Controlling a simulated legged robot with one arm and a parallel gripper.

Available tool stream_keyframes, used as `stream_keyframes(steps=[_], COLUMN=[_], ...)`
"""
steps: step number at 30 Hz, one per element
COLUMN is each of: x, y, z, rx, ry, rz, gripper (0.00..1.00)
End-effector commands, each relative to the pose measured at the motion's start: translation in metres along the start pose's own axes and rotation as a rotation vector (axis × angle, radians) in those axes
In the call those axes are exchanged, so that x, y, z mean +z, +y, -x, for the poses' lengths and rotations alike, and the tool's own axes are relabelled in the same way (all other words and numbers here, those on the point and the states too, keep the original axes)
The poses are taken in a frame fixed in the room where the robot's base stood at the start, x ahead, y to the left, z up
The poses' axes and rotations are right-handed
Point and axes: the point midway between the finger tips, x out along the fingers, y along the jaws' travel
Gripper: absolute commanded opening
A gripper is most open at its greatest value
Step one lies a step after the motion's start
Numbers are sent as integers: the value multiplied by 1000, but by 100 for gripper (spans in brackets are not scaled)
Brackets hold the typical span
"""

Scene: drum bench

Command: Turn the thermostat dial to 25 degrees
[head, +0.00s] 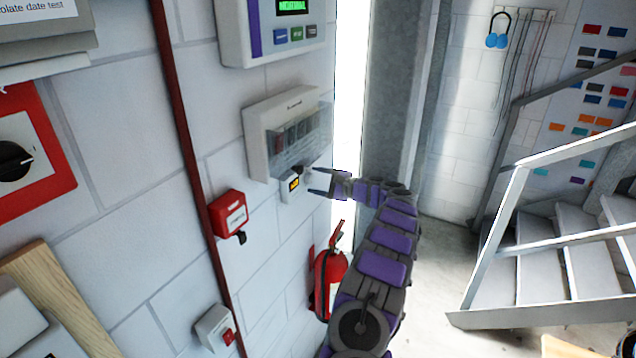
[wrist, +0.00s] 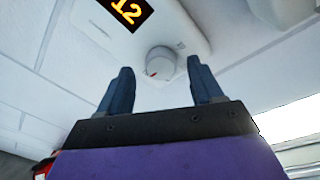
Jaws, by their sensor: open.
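The thermostat (head: 291,186) is a small white wall unit with an orange display, below a clear-covered box in the head view. In the wrist view its display (wrist: 127,10) reads 12. Its round grey dial (wrist: 160,61) has a red mark towards the lower left. My gripper (head: 322,182) is open and empty, just right of the thermostat in the head view. In the wrist view the two fingers of my gripper (wrist: 158,82) point at the dial, one on each side of it in the picture. I cannot tell whether they touch it.
The clear-covered box (head: 288,130) is directly above the thermostat. A red box (head: 230,212) and a dark red pipe (head: 180,120) are to its left. A fire extinguisher (head: 329,280) stands below.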

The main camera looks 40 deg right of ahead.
Motion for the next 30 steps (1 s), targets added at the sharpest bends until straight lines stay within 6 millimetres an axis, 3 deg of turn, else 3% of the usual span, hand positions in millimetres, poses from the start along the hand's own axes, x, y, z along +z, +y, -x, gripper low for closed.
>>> stream_keyframes(steps=[18,24,30], x=[-9,-9,-9], y=[0,1,1], z=[129,156,166], rx=[-3,0,2], ry=[3,2,2], rz=[-3,-5,-6], gripper=[66,66,66])
